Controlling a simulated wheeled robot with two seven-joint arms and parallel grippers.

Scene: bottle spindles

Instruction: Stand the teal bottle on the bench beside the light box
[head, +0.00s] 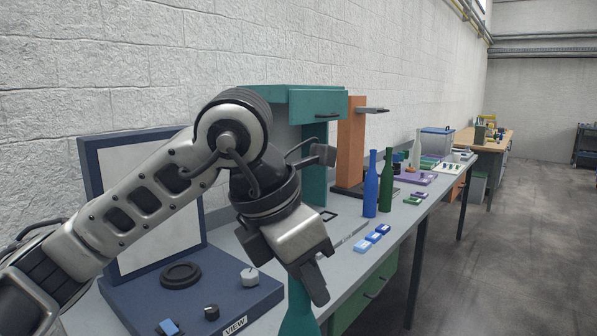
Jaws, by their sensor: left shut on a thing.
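The teal bottle (299,319) is at the bottom middle of the head view, upright, with its lower part cut off by the picture's edge. My left gripper (306,283) is shut on its neck and covers its top. The light box (160,240) stands at the left, with a dark blue frame, a pale panel and a blue base with a knob and a VIEW label. The bottle is to the right of this base. I cannot tell whether the bottle touches the bench (345,262). My right gripper is not in view.
A blue bottle (371,190) and a green bottle (387,185) stand farther along the bench. Small blue blocks (372,237) lie near its front edge. A teal stand (315,165) and an orange stand (351,140) rise at the wall side. Bare bench shows behind the gripper.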

